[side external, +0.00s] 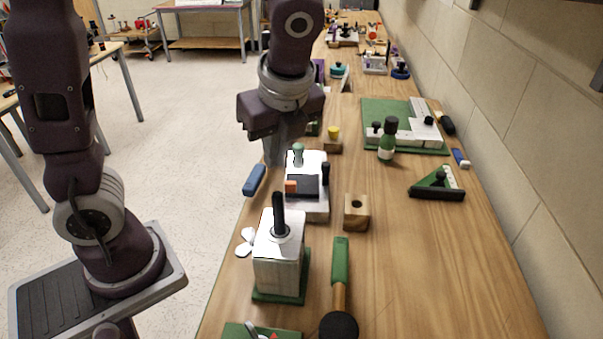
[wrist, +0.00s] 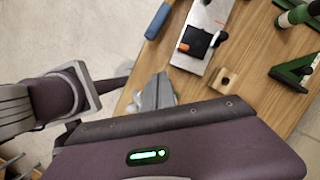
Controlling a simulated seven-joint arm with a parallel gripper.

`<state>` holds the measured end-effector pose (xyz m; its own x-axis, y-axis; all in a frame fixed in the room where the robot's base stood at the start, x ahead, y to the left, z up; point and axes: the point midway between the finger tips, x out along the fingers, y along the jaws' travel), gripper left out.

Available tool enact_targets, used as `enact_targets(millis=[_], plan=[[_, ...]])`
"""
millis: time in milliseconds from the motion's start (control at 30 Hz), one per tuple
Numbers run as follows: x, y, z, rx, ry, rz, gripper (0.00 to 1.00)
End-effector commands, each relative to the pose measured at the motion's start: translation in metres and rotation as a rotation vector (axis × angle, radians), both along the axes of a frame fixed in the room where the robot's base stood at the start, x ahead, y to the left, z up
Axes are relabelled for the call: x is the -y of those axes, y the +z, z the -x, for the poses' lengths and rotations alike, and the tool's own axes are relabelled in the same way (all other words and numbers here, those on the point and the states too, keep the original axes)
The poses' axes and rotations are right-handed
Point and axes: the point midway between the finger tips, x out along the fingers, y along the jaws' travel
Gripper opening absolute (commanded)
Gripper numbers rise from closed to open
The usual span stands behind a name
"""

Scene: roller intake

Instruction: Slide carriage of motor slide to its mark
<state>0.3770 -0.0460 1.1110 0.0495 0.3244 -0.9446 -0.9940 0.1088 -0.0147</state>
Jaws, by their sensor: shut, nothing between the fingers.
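The motor slide is a white base (side external: 313,210) on the bench in the side view, and its white plate also shows at the top of the wrist view (wrist: 190,62). A dark carriage (side external: 304,186) with an orange block (side external: 291,187) sits on it; the carriage also shows in the wrist view (wrist: 199,39). A thin red line (wrist: 220,21) crosses the white plate, apart from the carriage. My gripper (side external: 274,158) is shut and empty, at the slide's far left in the side view. In the wrist view its grey fingers (wrist: 157,90) appear apart from the carriage.
A blue bar (side external: 254,180) lies at the bench's left edge. A white box with a black post (side external: 280,250) stands in front of the slide. A wooden block with a hole (side external: 356,212) is to its right. A green bottle (side external: 387,142) stands farther right. The bench's right front is clear.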

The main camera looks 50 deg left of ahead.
Motion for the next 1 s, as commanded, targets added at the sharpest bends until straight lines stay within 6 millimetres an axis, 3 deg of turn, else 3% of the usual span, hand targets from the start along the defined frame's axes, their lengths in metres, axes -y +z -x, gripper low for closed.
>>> enact_targets(millis=[100,233,433,900,1000], plan=[[0.01,-0.034,-0.03,-0.213,-0.368,-0.11,0.0],[0.015,-0.053,-0.043,-0.329,-0.56,-0.16,0.0],[0.007,-0.069,-0.044,-0.349,-0.589,-0.168,0.0],[-0.029,-0.135,-0.04,-0.346,-0.585,-0.164,0.0],[-0.036,-0.134,-0.048,-0.342,-0.583,-0.164,0.0]])
